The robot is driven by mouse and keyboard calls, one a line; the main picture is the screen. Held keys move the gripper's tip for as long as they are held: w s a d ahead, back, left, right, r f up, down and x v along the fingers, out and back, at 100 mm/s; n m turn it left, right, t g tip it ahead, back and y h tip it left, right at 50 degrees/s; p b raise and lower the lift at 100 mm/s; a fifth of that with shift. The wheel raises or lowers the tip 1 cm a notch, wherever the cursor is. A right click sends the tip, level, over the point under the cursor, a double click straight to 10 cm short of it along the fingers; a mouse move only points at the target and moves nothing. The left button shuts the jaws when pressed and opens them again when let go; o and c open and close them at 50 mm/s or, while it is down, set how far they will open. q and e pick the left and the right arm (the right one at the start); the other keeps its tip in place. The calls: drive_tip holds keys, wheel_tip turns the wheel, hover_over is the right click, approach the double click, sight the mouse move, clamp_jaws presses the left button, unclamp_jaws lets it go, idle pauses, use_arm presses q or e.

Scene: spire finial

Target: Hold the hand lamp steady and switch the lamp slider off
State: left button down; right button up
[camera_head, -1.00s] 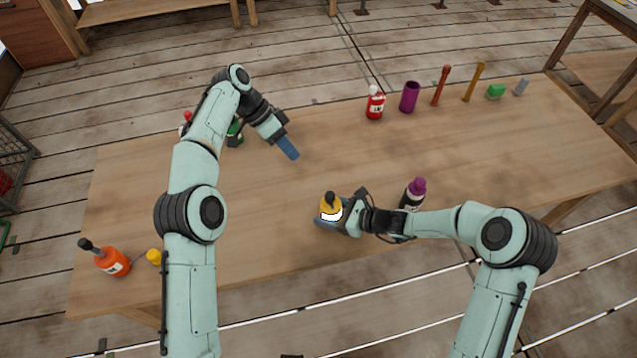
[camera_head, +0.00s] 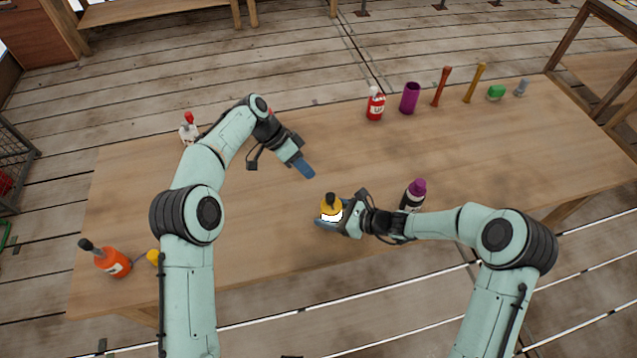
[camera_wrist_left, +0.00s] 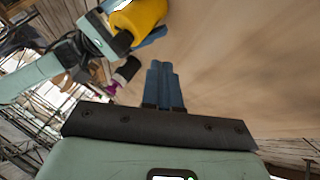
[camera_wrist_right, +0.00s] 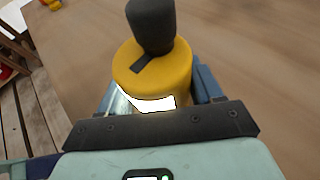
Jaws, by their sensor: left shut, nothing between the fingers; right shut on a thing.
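The hand lamp (camera_head: 330,205) is a yellow body with a dark grey knob on top and a bright white glowing patch. My right gripper (camera_head: 328,222) is shut on the hand lamp; the right wrist view shows the blue fingers on both sides of the yellow body (camera_wrist_right: 155,72). A dark slot shows on its top beside the knob. My left gripper (camera_head: 308,172) is shut and empty, above the table, behind and left of the lamp. The left wrist view shows its blue fingers together (camera_wrist_left: 163,85) and the lamp (camera_wrist_left: 138,18) beyond.
A dark bottle with a purple cap (camera_head: 414,195) stands right of the lamp, close to my right wrist. An orange bottle (camera_head: 113,262) is at the left front. A red bottle (camera_head: 375,105) and purple cup (camera_head: 409,98) stand at the back.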

sight(330, 199)
use_arm(q)
drive_tip(key=shift+s+d+f, duration=0.3)
drive_tip(key=shift+s+d, duration=0.25)
drive_tip(key=shift+d, duration=0.05)
drive_tip(key=shift+s+d+f, duration=0.25)
drive_tip(key=shift+s+d, duration=0.35)
drive_tip(key=shift+d, duration=0.05)
drive_tip(key=shift+s+d+f, duration=0.3)
drive_tip(key=shift+s+d, duration=0.25)
drive_tip(key=shift+d, duration=0.05)
drive_tip(key=shift+s+d, duration=0.3)
drive_tip(key=shift+s, duration=0.35)
drive_tip(key=shift+s+d, duration=0.25)
drive_tip(key=shift+s, duration=0.35)
drive_tip(key=shift+w, duration=0.1)
